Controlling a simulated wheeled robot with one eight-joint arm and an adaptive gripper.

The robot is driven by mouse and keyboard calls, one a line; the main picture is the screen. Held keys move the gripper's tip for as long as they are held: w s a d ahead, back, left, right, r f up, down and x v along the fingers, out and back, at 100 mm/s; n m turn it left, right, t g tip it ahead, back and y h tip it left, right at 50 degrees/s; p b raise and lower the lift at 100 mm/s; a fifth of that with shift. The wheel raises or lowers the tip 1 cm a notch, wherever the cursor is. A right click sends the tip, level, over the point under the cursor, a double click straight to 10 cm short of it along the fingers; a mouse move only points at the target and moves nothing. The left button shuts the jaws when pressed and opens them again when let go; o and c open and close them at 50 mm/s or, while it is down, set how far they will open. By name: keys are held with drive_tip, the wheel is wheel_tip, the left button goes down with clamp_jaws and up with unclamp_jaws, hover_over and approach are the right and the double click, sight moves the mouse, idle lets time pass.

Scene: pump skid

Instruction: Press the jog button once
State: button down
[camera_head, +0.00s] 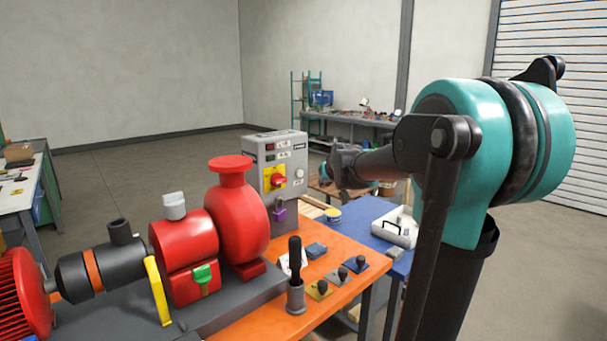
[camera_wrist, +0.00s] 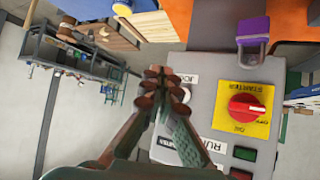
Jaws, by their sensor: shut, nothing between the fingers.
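The grey control box (camera_head: 272,160) stands at the back of the orange bench, and its panel also shows turned in the wrist view (camera_wrist: 203,65). A pale round button (camera_head: 299,173) shows right of the switch in the head view. In the wrist view my gripper (camera_wrist: 166,78) is shut and empty, its fingertips over the panel by the JOG label.
A purple padlock (camera_wrist: 252,40) hangs from the box near the switch. The red pump (camera_head: 238,215) stands left of the box. Several knobbed blocks and a black-handled tool (camera_head: 295,260) stand on the orange bench (camera_head: 330,262) in front.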

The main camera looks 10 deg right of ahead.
sight(300, 174)
drive_tip(key=shift+w+d+r, duration=0.1)
drive_tip(key=shift+w+r, duration=0.1)
drive_tip(key=shift+w, duration=0.05)
drive_tip(key=w+a, duration=0.5)
drive_tip(key=w, duration=0.2)
idle(0.6)
drive_tip(key=shift+w+a, duration=0.2)
idle(1.2)
drive_tip(key=shift+w+a, duration=0.15)
drive_tip(key=shift+w, duration=0.05)
drive_tip(key=shift+w+a, duration=0.3)
drive_tip(key=shift+w, duration=0.05)
idle(0.8)
idle(0.4)
drive_tip(key=shift+s+d, duration=0.55)
drive_tip(key=shift+s, duration=0.15)
